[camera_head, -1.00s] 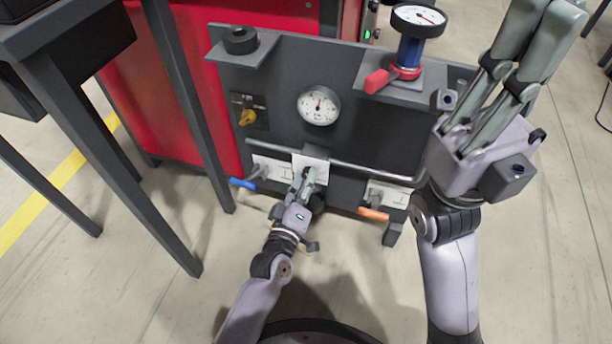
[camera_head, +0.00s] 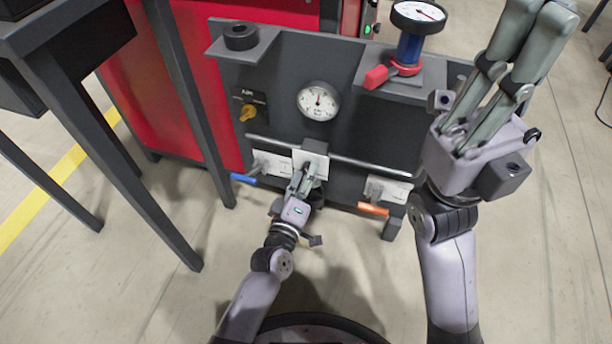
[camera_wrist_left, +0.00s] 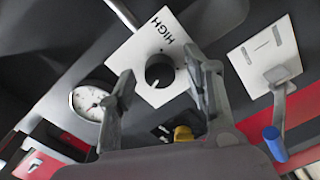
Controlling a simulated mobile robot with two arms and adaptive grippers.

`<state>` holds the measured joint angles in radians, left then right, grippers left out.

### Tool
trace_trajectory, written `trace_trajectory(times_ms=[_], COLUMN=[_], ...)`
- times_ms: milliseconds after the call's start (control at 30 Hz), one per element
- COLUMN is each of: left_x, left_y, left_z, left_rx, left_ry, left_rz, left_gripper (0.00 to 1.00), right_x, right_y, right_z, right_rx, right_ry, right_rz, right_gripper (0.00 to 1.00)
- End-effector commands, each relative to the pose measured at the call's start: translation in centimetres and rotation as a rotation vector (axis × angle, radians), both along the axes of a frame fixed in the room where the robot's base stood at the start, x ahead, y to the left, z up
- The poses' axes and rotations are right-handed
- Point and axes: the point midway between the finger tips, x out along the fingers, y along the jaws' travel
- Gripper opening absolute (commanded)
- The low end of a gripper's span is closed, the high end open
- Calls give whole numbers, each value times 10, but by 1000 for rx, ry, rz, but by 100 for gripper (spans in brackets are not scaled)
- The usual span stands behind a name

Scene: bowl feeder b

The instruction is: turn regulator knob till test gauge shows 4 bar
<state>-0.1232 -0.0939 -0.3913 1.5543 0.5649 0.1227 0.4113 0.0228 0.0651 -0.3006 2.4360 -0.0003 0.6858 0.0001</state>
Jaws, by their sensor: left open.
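The regulator knob (camera_wrist_left: 160,72) is black with a white pointer line. It sits on a white plate (camera_wrist_left: 132,50) marked HIGH; this plate also shows on the panel in the head view (camera_head: 323,165), where my gripper hides the knob. My left gripper (camera_wrist_left: 161,79) is open, with one finger on each side of the knob in the wrist view; I cannot tell whether they touch it. A round white gauge (camera_head: 318,101) is on the panel, needle pointing roughly up. Another gauge (camera_head: 418,13) tops a blue cylinder (camera_head: 410,48). Their numbers are too small to read. My right gripper (camera_head: 535,20) is raised at the right.
A blue-handled lever (camera_head: 243,179) is left of the knob plate, an orange-handled one (camera_head: 373,209) right. A yellow knob (camera_head: 248,113) is on the upper left panel. A bar (camera_head: 345,160) crosses the panel. A red lever (camera_head: 377,76) and dark ring (camera_head: 241,37) sit above.

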Motion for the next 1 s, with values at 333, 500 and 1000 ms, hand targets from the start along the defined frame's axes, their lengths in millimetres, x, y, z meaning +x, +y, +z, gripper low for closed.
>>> trace_trajectory(times_ms=[333,500,1000], left_x=[-41,-76,-115], left_y=[13,24,37], left_z=[-2,-2,0], left_rx=[1,1,0], left_ry=[3,4,0], left_rz=[0,-1,0], left_gripper=[47,47,47], right_x=[0,0,0], right_y=[0,0,0], right_z=[0,0,0], right_rx=[2,2,0], right_ry=[-2,-2,-1], right_rz=[-1,-1,0], right_gripper=[0,0,0])
